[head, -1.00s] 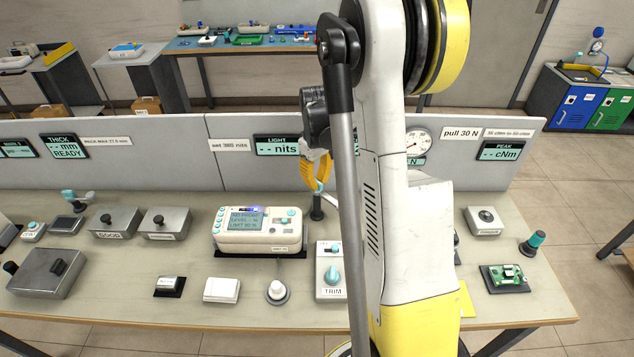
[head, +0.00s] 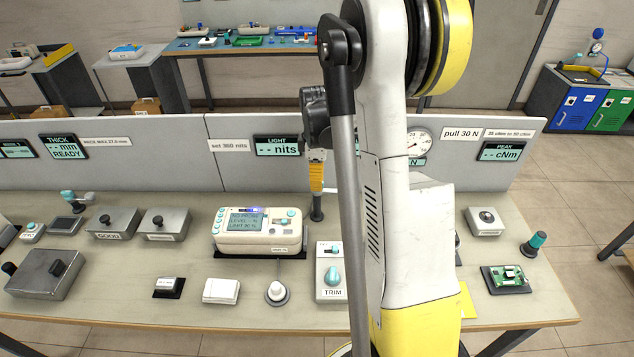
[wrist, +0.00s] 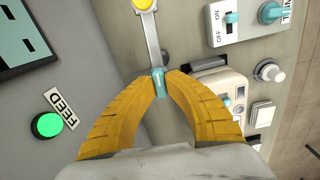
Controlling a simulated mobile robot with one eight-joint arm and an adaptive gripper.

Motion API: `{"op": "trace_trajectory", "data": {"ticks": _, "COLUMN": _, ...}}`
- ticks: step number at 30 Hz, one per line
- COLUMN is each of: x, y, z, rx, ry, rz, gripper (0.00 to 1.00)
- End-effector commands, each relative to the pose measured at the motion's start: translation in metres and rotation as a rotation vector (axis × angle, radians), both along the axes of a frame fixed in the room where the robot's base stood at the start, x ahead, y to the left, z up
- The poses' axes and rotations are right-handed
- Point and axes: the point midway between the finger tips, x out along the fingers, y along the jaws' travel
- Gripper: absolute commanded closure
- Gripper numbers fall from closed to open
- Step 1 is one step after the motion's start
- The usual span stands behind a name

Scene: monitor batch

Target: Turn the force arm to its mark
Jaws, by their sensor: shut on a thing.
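The force arm (wrist: 152,40) shows in the wrist view as a pale grey bar with a yellow round cap at one end and a teal tip. My gripper (wrist: 158,82) has its two yellow fingers shut on the teal tip. In the head view my gripper (head: 316,184) is seen nearly edge-on, just above a dark post (head: 317,208) near the back of the bench. My own arm hides most of the force arm there. The mark for the arm cannot be made out. A sign reading "pull 30 N" (head: 461,134) is on the panel.
A cream tester (head: 258,233) stands left of the gripper, and the TRIM box (head: 331,285) in front. A round gauge (head: 418,141) sits on the panel, partly behind my arm. A green FEED button (wrist: 47,125) shows in the wrist view. The grey panel (head: 210,178) closes the bench's back.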

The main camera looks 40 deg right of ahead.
Motion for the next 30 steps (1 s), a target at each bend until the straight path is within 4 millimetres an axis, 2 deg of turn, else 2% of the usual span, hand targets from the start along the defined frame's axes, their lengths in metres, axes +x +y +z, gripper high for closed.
{"op": "trace_trajectory", "data": {"ticks": 16, "x": -0.0005, "y": 0.0004, "z": -0.0005, "rx": 0.001, "ry": 0.001, "rz": 0.027, "gripper": 1.0}}
{"op": "trace_trajectory", "data": {"ticks": 18, "x": -0.0005, "y": 0.0004, "z": -0.0005, "rx": 0.001, "ry": 0.001, "rz": 0.027, "gripper": 0.72}}
{"op": "trace_trajectory", "data": {"ticks": 19, "x": -0.0004, "y": 0.0003, "z": -0.0005, "rx": 0.001, "ry": 0.001, "rz": 0.027, "gripper": 0.64}}
{"op": "trace_trajectory", "data": {"ticks": 30, "x": -0.0001, "y": 0.0001, "z": 0.0039, "rx": 0.0, "ry": 0.0, "rz": 0.027, "gripper": 0.64}}
